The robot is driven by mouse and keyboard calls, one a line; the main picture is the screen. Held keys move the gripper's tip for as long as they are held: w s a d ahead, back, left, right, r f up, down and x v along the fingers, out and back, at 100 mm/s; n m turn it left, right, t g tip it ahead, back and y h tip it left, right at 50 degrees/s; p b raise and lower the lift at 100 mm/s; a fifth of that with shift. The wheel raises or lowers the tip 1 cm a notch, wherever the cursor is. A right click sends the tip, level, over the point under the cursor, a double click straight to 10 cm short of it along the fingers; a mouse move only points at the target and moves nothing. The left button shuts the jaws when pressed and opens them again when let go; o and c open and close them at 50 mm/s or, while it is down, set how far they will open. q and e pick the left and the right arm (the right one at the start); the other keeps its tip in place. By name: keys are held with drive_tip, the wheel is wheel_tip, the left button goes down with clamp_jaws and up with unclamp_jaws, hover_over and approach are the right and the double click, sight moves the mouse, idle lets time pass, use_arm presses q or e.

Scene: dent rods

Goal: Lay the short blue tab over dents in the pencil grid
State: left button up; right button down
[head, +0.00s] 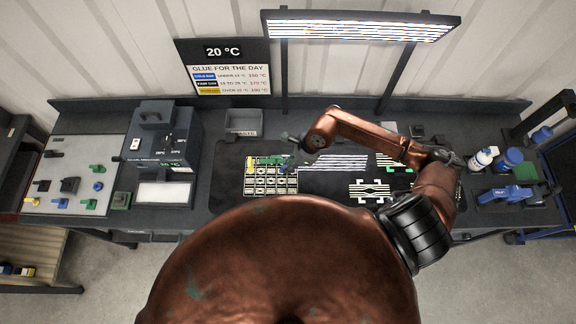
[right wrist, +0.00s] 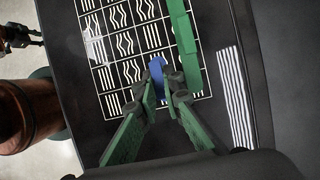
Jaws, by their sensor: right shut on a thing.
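The pencil grid (head: 262,190), a white-lined grid of cells with straight and bent lines, lies on the dark mat left of centre. It fills the upper middle of the right wrist view (right wrist: 128,68). My right gripper (right wrist: 164,96) is shut on the short blue tab (right wrist: 157,70), over the grid's edge cells. In the head view the gripper (head: 287,165) is at the grid's upper right corner. Whether the tab touches the grid is unclear. A dark clawed part (right wrist: 22,38), likely my left gripper, shows at the right wrist view's left edge; its jaws are unclear.
A long green bar (right wrist: 181,30) lies along the grid's edge beside the blue tab. A yellow tab (head: 249,166) stands at the grid's left. A pale board (head: 75,170) with coloured tabs is at far left. Striped panels (head: 334,162) lie right of the gripper.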

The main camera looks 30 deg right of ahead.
drive_tip(key=shift+f, duration=0.2)
drive_tip(key=c, duration=2)
unclamp_jaws()
drive_tip(key=v, duration=1.2)
drive_tip(key=shift+s, duration=0.1)
